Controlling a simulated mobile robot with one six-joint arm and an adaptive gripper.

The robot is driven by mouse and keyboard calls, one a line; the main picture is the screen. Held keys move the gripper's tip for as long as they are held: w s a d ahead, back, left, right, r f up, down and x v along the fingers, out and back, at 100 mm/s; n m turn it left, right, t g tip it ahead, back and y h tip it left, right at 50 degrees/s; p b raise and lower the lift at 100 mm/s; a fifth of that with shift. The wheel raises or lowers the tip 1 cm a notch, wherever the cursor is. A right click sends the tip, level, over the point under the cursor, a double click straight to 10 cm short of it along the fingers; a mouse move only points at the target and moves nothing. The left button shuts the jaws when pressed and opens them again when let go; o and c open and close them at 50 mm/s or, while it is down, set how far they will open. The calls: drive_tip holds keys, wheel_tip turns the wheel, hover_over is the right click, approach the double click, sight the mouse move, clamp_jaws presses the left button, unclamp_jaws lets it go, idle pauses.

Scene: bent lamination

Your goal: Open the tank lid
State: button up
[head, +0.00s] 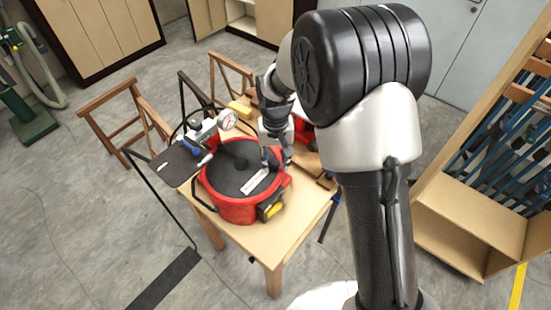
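The tank (237,209) is a round red vessel standing on a small wooden table. The lid looks closed. My gripper (275,160) is at the right side of the lid, close above its rim. My arm comes in from the right. The fingertips are small and dark against the lid, so I cannot tell whether they touch it or hold anything.
A pressure gauge (227,119) and fittings stand behind the tank. A yellow block (239,109) lies on the wooden table (299,217) at the back. Wooden trestles (122,120) stand at the left. A wooden rack (480,215) is at the right. The floor in front is mostly clear.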

sight(253, 191)
clamp_jaws()
idle(0.3)
drive_tip(key=shift+s+a, duration=0.25)
drive_tip(key=shift+s, duration=0.25)
drive_tip(key=s+a+m, duration=0.1)
drive_tip(key=s+a, duration=0.1)
drive_tip(key=s+a+m+b, duration=0.1)
drive_tip(key=s+m, duration=0.1)
drive_tip(key=s+a+m, duration=0.1)
drive_tip(key=s+a, duration=0.1)
drive_tip(key=shift+s+a+m+b, duration=0.3)
drive_tip(key=shift+s+a+m, duration=0.05)
drive_tip(key=shift+s+m, duration=0.05)
drive_tip(key=s+a+m+p, duration=0.1)
drive_tip(key=s+a+m, duration=0.1)
drive_tip(key=a+m, duration=1.1)
drive_tip(key=shift+s+a, duration=0.35)
drive_tip(key=shift+a, duration=5.3)
